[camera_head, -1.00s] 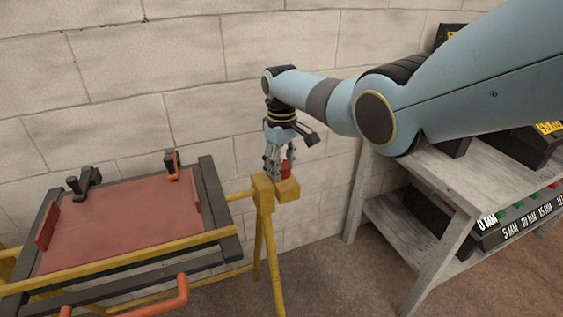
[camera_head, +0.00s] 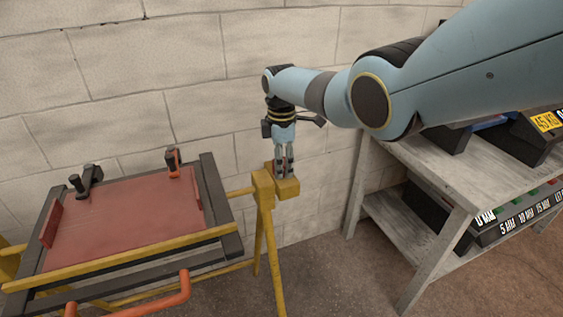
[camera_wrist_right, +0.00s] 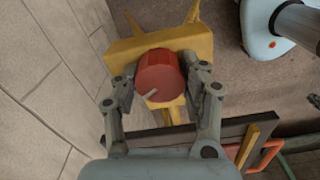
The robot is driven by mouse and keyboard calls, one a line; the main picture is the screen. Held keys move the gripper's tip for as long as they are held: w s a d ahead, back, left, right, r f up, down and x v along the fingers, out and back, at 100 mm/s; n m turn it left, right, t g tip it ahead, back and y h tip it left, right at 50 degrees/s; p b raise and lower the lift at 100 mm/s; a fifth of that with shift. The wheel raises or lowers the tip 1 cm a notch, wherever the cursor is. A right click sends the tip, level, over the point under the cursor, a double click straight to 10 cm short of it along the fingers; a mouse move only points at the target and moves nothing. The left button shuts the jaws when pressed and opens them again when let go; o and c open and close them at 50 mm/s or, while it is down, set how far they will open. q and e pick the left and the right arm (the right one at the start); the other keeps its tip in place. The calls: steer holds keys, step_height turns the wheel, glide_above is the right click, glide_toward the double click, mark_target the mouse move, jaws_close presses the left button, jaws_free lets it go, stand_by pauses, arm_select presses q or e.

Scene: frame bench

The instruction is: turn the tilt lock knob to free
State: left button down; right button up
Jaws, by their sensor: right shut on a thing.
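The tilt lock knob (camera_wrist_right: 160,76) is a red round knob on a yellow block in the right wrist view. A pale pointer mark on its face points toward the lower left of that view. My right gripper (camera_head: 284,172) points down over the yellow block (camera_head: 288,189) at the stand's right end. It also shows in the right wrist view (camera_wrist_right: 163,84), with one finger on each side of the knob, shut on it. In the head view the fingers mostly hide the knob. My left gripper is not in view.
A dark frame (camera_head: 218,200) with a red panel (camera_head: 125,220) and clamps sits on the yellow stand (camera_head: 266,225) at left. An orange handle (camera_head: 165,302) sticks out in front. A grey shelf (camera_head: 440,190) with dark cases stands right. A block wall (camera_head: 200,70) is close behind.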

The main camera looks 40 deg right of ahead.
steer(key=n, duration=0.5)
steer(key=shift+r+n, duration=0.1)
steer(key=shift+n, duration=0.2)
steer(key=n, duration=0.5)
steer(key=shift+n, duration=0.4)
steer(key=o, duration=1.2)
step_height(320, 180, up, 12)
steer(key=shift+f, duration=0.1)
